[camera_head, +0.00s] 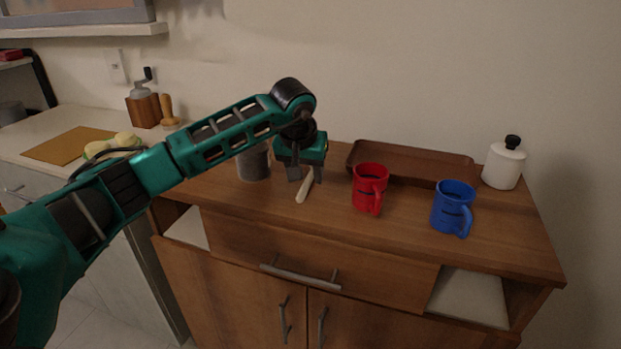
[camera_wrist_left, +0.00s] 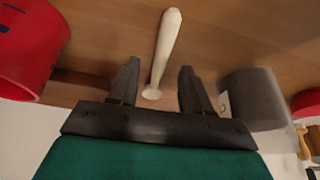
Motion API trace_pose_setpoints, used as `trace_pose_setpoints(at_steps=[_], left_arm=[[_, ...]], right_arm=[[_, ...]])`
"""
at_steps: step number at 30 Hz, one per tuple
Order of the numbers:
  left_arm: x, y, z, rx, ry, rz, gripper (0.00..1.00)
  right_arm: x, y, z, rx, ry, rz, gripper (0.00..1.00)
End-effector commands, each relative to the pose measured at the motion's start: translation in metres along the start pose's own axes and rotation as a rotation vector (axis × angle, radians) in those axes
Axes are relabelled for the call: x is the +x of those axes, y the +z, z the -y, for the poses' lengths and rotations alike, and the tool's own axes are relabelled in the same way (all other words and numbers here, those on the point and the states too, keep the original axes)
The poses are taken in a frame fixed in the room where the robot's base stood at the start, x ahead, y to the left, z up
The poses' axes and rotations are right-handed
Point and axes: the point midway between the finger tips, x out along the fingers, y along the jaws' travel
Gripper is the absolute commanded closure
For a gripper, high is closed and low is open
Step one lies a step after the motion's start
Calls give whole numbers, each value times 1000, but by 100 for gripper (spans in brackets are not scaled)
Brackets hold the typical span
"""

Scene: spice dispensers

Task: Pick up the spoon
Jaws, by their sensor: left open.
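A pale spoon (camera_head: 305,187) lies on the wooden cabinet top, left of the red mug. Only its light handle-like length shows clearly in the head view. In the left wrist view the spoon (camera_wrist_left: 163,52) runs from the top edge down to between the fingers, its near end by the gripper. My left gripper (camera_head: 305,177) is above the spoon's far end and open. In the left wrist view its fingers (camera_wrist_left: 157,92) stand apart on either side of the spoon, with gaps on both sides. My right gripper is not in view.
A red mug (camera_head: 369,188) stands close right of the spoon, and a grey canister (camera_head: 253,163) stands left. A blue mug (camera_head: 453,207), a brown tray (camera_head: 420,165) and a white bottle (camera_head: 503,166) are further right. The front of the cabinet top (camera_head: 270,208) is clear.

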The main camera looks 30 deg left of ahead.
Motion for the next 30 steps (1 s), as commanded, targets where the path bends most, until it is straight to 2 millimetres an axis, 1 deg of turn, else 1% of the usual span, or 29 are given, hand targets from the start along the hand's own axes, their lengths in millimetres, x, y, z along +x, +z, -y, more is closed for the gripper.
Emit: trace_pose_setpoints(at_steps=[1,4,11,14,26,27,30], left_arm=[[8,1,0,0,1,1,52],[16,1,0,1,0,1,52],[17,0,0,1,0,-1,52],[17,0,0,1,0,-1,59],[16,0,0,1,0,-1,98],[16,0,0,1,0,-1,100],[16,0,0,1,0,-1,100]], right_arm=[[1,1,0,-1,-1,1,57],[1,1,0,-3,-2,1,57],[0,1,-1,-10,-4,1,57],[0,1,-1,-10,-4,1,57],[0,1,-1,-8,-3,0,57],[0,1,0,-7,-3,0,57],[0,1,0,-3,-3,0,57]])
